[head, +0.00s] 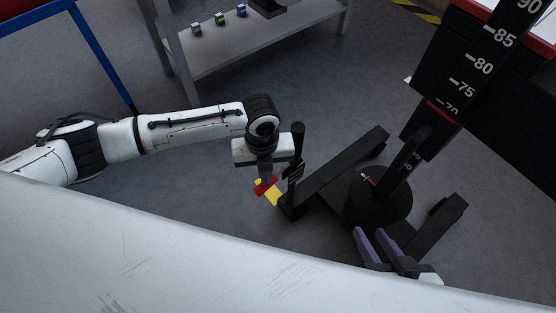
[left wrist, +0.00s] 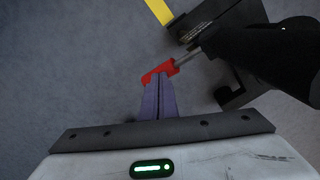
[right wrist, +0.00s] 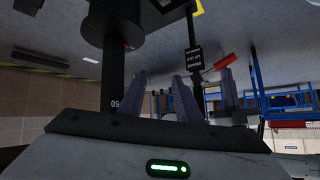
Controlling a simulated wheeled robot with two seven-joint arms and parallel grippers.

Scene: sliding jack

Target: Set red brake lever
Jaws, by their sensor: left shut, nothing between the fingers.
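The red brake lever (head: 265,186) is low at the left end of the jack's black base. It also shows in the left wrist view (left wrist: 160,71) on a grey rod. My left gripper (left wrist: 160,78) is shut and empty, its purple fingertips at the lever's near side; whether they touch it I cannot tell. In the head view the left gripper (head: 264,170) is just above the lever and its fingers are mostly hidden. The lever shows in the right wrist view (right wrist: 222,62). My right gripper (head: 376,240) is open and empty beside the jack.
The jack's column (head: 460,90) with its number scale rises at the right. A black base beam (head: 340,165) stretches across the floor. A grey shelf (head: 250,45) with small cubes stands behind, and a blue frame (head: 105,60) at left. Floor between shelf and jack is clear.

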